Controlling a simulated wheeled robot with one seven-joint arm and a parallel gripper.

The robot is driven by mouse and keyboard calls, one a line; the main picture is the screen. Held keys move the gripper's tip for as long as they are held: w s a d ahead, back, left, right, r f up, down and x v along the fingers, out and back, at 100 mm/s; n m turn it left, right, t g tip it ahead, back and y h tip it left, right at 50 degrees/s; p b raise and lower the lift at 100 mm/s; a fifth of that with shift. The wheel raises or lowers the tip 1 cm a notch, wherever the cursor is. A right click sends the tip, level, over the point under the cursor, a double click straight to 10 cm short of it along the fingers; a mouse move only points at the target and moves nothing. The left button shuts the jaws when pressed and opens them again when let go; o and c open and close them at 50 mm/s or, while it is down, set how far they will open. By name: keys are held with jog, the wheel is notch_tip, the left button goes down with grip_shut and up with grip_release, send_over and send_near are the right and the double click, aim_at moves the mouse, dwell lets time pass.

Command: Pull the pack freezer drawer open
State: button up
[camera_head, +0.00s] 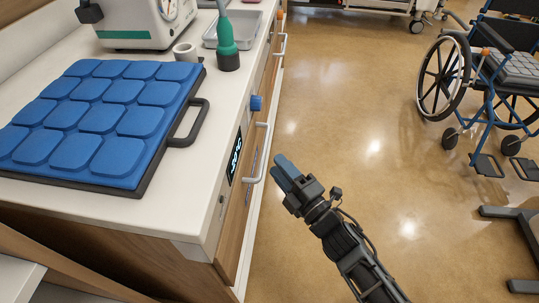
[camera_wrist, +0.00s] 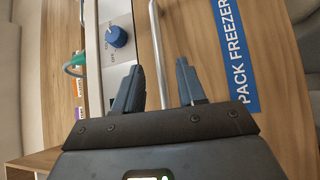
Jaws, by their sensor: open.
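The pack freezer drawer has a wood-look front with a blue PACK FREEZER label (camera_wrist: 236,48) in the wrist view. Its front looks flush with the cabinet. A pale bar handle (camera_head: 263,152) stands off the cabinet front. In the wrist view the handle bar (camera_wrist: 155,35) runs between my gripper's two fingers. My gripper (camera_head: 281,168) is open and empty, just right of the handle's near end in the head view. The fingers (camera_wrist: 159,68) appear apart from the bar, but whether their tips reach past it is unclear.
A blue knob (camera_head: 256,103) sits on the control panel near the handle. On the white counter (camera_head: 215,100) are a blue-padded tray (camera_head: 145,178), a green-and-grey bottle (camera_head: 228,50) and a metal tray (camera_head: 240,24). A wheelchair (camera_head: 490,75) stands right; the floor between is clear.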

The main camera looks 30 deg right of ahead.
jog(key=shift+w+a+r, duration=0.1)
jog(key=shift+w+a, duration=0.05)
jog(key=shift+w, duration=0.7)
jog(key=shift+w+a+r, duration=0.15)
jog(key=shift+w, duration=0.75)
jog(key=shift+w+a+r, duration=0.1)
jog(key=shift+w+a, duration=0.05)
jog(key=shift+w, duration=0.7)
jog(key=shift+c, duration=0.4)
grip_shut()
